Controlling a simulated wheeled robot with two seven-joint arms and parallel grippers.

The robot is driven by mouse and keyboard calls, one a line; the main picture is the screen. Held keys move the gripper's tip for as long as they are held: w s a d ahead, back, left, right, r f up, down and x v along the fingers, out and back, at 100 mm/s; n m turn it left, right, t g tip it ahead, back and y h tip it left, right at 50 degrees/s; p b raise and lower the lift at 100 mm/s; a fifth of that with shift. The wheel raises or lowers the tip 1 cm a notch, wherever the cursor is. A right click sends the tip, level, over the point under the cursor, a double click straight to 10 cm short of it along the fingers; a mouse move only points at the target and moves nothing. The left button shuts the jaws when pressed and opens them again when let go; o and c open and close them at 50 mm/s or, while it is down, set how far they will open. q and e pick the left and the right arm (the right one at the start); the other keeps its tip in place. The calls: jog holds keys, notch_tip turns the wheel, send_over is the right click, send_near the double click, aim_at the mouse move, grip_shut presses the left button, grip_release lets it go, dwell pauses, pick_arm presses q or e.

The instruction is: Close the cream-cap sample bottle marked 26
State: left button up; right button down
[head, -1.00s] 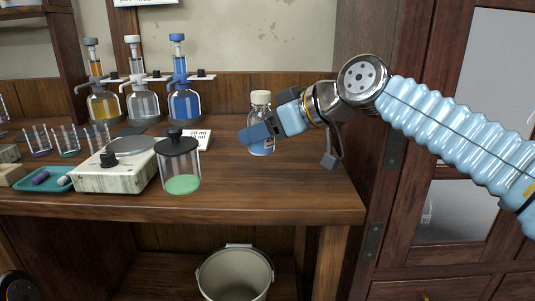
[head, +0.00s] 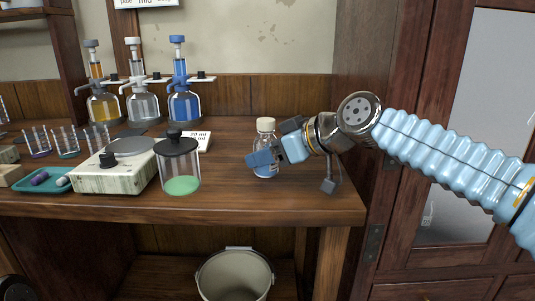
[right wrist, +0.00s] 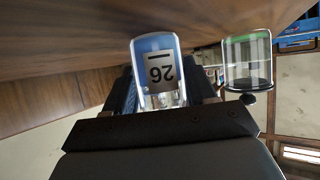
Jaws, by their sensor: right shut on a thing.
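The sample bottle (head: 265,143) is small and clear, with a cream cap (head: 265,124) on top. It is upright over the right part of the wooden bench. In the right wrist view the bottle (right wrist: 158,60) shows its label with 26, upside down, between the two dark fingers. My right gripper (head: 276,149) is shut on the bottle's body, below the cap. I cannot tell whether the cap is tight, or whether the bottle's base touches the bench. My left gripper is not in view.
A lidded jar with green contents (head: 178,170) stands left of the bottle, beside a hotplate (head: 115,175). A small sign (head: 198,139) and several dispenser bottles, one blue (head: 184,102), stand behind. A bucket (head: 234,275) is below. The bench's right front is clear.

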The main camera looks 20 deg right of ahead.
jog(key=shift+f, duration=0.1)
jog(key=shift+c, duration=1.8)
grip_release()
jog(key=shift+r, duration=0.25)
jog(key=v, duration=1.2)
jog(key=shift+f, duration=0.1)
